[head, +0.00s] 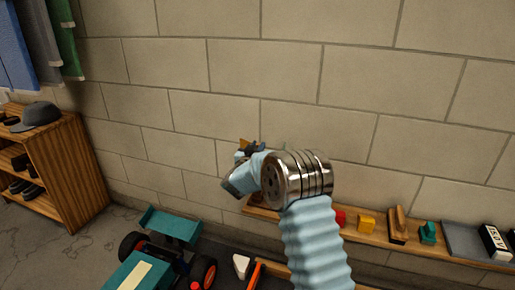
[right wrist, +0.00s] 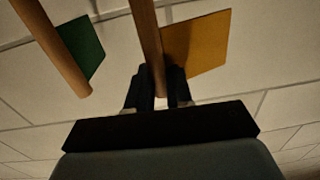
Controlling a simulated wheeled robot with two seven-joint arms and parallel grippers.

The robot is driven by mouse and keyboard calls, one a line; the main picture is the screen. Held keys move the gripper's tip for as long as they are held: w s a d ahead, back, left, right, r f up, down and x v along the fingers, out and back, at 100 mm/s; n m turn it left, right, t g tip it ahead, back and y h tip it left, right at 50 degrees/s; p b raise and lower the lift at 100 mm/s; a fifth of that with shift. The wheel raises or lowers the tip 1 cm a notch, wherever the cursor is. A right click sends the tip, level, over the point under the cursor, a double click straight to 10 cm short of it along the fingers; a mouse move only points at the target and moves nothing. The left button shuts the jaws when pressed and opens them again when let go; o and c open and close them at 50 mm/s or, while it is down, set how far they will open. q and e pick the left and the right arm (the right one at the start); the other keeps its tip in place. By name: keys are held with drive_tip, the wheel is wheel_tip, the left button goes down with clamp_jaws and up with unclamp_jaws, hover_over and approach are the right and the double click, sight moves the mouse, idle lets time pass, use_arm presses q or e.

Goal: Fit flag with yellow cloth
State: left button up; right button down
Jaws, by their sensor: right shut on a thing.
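The flag with yellow cloth shows in the right wrist view, with its yellow cloth (right wrist: 197,43) on the right side of a wooden pole (right wrist: 150,38). My right gripper (right wrist: 160,90) is shut on the pole, below the cloth in that view. In the head view a bit of yellow cloth (head: 244,144) shows at my right gripper (head: 246,152), in front of the wall; the rest of the flag is mostly hidden. The teal racecar (head: 176,225) with dark wheels is at the bottom, partly cut off. My left gripper is not in view.
Another pole with green cloth (right wrist: 82,46) hangs at the upper left of the right wrist view, apart from my fingers. A wooden wall ledge (head: 376,239) holds a red block, a yellow block (head: 366,224) and other items. A wooden shelf (head: 60,165) stands left.

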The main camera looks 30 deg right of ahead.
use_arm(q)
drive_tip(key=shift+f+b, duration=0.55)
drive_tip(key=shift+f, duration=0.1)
use_arm(e)
drive_tip(key=shift+f, duration=0.9)
drive_tip(key=c, duration=0.9)
unclamp_jaws()
drive_tip(key=shift+c, duration=0.2)
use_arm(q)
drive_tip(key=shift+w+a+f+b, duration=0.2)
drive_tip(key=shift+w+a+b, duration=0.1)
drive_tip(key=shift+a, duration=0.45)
use_arm(e)
drive_tip(key=v, duration=1.3)
drive_tip(key=shift+s+a, duration=0.3)
